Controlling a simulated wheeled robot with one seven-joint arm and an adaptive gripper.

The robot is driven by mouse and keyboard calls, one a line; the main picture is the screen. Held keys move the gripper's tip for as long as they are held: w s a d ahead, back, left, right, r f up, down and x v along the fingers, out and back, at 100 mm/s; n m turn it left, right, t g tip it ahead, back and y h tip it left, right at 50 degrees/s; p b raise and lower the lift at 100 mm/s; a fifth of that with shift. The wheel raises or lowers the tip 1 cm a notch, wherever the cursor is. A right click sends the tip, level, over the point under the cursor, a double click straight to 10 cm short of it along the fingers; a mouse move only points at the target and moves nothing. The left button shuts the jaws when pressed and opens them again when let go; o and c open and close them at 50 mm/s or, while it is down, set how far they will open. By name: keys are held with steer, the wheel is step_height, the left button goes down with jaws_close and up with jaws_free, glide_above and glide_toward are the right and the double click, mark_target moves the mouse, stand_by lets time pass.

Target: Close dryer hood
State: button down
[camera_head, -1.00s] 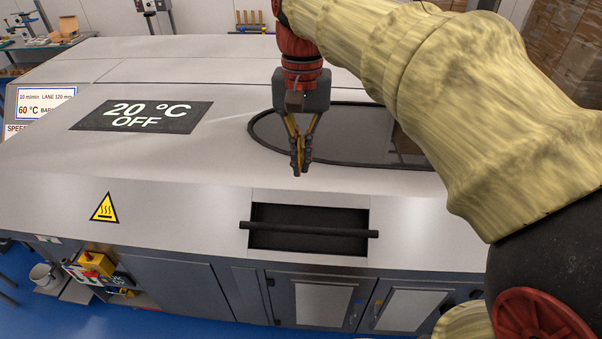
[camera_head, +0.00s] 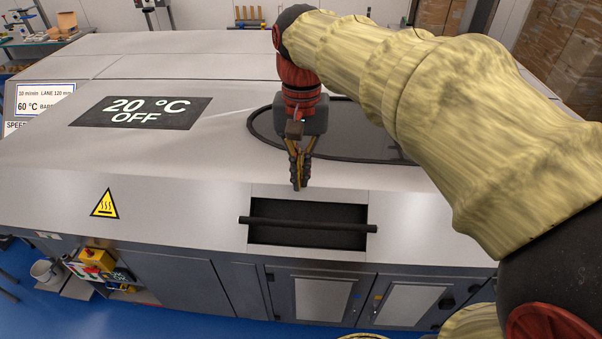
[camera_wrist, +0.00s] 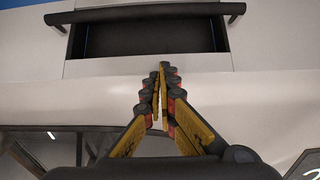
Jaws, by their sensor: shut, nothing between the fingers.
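The dryer hood (camera_head: 160,190) is a large pale grey metal cover, and its front edge appears to lie along the top of the dark grey cabinet. A black bar handle (camera_head: 308,225) crosses a dark rectangular recess in its front slope. In the wrist view the handle (camera_wrist: 145,14) and recess show at the top. My gripper (camera_head: 298,186) is shut and empty, pointing down above the hood just behind the recess. Its closed fingertips (camera_wrist: 160,70) point toward the recess in the wrist view, apart from the handle. My arm hides the hood's right part.
A dark round-edged window (camera_head: 350,150) lies behind my gripper. A panel (camera_head: 140,113) reads 20 °C OFF. A yellow heat warning sign (camera_head: 104,203) is at left. A yellow control box with a red button (camera_head: 97,259) sits low left. Blue floor is clear in front.

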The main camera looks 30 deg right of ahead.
mark_target(301, 207)
steer(key=shift+t+h, duration=0.7)
steer(key=shift+t, duration=0.2)
step_height(301, 207, down, 12)
steer(key=b, duration=1)
steer(key=shift+s+a+r, duration=0.1)
steer(key=shift+s, duration=0.05)
steer(key=w+d+f+t+h+b, duration=0.1)
steer(key=w+d+f+b, duration=0.2)
steer(key=f+b, duration=0.6)
steer(key=w+d+f+t+h+b, duration=0.1)
steer(key=w+f+b, duration=0.4)
steer(key=f+b, duration=0.5)
steer(key=w+d+f+t+h+b, duration=0.1)
steer(key=w+d+f+b, duration=0.3)
steer(key=f+b, duration=0.6)
step_height(301, 207, down, 4)
steer(key=shift+w+d+r+t, duration=0.1)
steer(key=shift+w+d+t, duration=0.3)
steer(key=shift+w+t, duration=0.25)
